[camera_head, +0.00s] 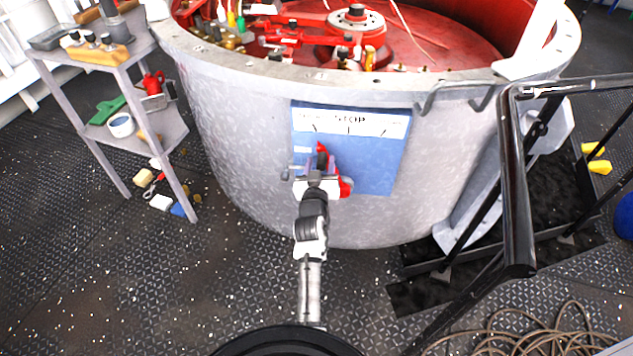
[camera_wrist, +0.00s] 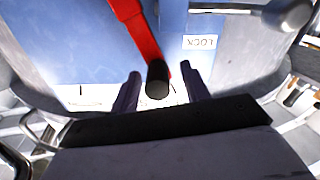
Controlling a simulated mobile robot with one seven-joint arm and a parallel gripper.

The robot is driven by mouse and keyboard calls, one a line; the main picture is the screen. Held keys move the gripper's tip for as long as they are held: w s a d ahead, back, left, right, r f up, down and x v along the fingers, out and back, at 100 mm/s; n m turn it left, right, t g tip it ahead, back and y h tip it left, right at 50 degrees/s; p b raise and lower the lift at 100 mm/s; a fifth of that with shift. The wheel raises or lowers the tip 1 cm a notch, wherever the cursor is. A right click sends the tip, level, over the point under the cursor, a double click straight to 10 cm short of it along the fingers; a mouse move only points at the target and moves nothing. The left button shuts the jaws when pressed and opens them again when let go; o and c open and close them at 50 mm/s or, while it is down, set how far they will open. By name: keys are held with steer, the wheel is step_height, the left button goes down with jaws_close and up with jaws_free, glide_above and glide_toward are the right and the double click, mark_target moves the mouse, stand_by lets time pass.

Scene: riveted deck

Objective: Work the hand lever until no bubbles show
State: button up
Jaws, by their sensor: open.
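The hand lever (camera_head: 322,157) is red and stands against a blue panel (camera_head: 375,170) on the side of a large grey drum. In the wrist view the lever (camera_wrist: 140,30) runs down from the top to a dark round knob (camera_wrist: 157,80). My gripper (camera_wrist: 158,78) is open, with one finger on each side of the knob. I cannot tell whether either finger touches it. In the head view my gripper (camera_head: 318,180) hides part of the lever and panel. No bubbles can be made out in either view.
The drum (camera_head: 240,140) is open on top, with red fittings inside. The panel has a STOP label (camera_head: 350,120) and a LOCK label (camera_wrist: 200,42). A grey shelf (camera_head: 165,130) with tools stands left. A black handrail (camera_head: 515,190) and coiled hose (camera_head: 520,335) are right.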

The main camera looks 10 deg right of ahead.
steer(key=b+v, duration=0.1)
steer(key=v, duration=0.9)
steer(key=shift+a, duration=0.15)
